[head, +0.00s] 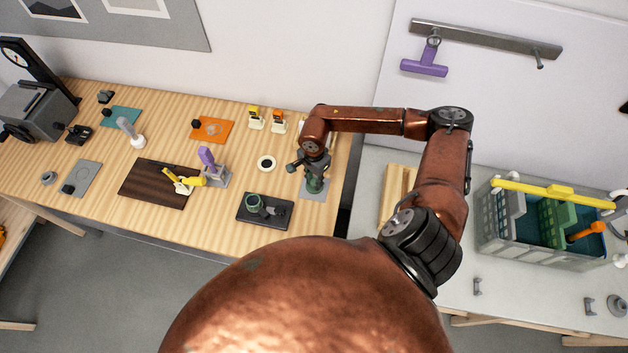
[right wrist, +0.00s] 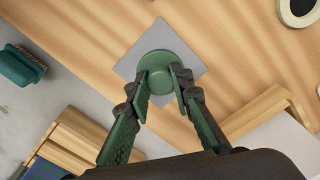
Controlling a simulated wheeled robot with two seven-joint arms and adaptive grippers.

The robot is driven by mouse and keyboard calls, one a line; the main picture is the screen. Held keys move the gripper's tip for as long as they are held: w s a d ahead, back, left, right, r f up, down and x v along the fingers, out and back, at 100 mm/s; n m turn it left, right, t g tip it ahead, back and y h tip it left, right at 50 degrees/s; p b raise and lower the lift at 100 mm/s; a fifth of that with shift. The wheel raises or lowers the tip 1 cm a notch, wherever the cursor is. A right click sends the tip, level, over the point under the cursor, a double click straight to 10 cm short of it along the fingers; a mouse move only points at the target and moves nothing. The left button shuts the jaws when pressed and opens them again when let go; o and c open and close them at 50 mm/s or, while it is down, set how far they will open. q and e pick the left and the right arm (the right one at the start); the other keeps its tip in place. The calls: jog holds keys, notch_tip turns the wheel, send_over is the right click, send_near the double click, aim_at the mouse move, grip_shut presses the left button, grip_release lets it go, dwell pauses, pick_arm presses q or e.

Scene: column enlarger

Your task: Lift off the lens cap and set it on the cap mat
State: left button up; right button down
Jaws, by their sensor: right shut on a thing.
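My right gripper (head: 314,175) is shut on a green round cap (right wrist: 160,62) with an upright grip, which looks like the lens cap. The fingertips (right wrist: 164,82) pinch this grip from both sides. The cap is over the grey square mat (right wrist: 127,68) near the table's right end, and the mat also shows in the head view (head: 306,193). I cannot tell whether the cap touches the mat or is just above it. In the head view the gripper partly covers the cap. My left gripper is not in view.
A dark board (head: 140,190) with yellow and purple tools lies further left. A grey crate (head: 500,245) stands on the right table.

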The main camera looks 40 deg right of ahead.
jog(key=shift+f+b, duration=0.55)
jog(key=shift+f, duration=0.05)
dwell(0.6)
jog(key=c, duration=1.6)
grip_release()
jog(key=shift+r, duration=0.2)
jog(key=shift+r+p, duration=1.8)
jog(key=shift+r, duration=2.05)
notch_tip(320, 180, up, 12)
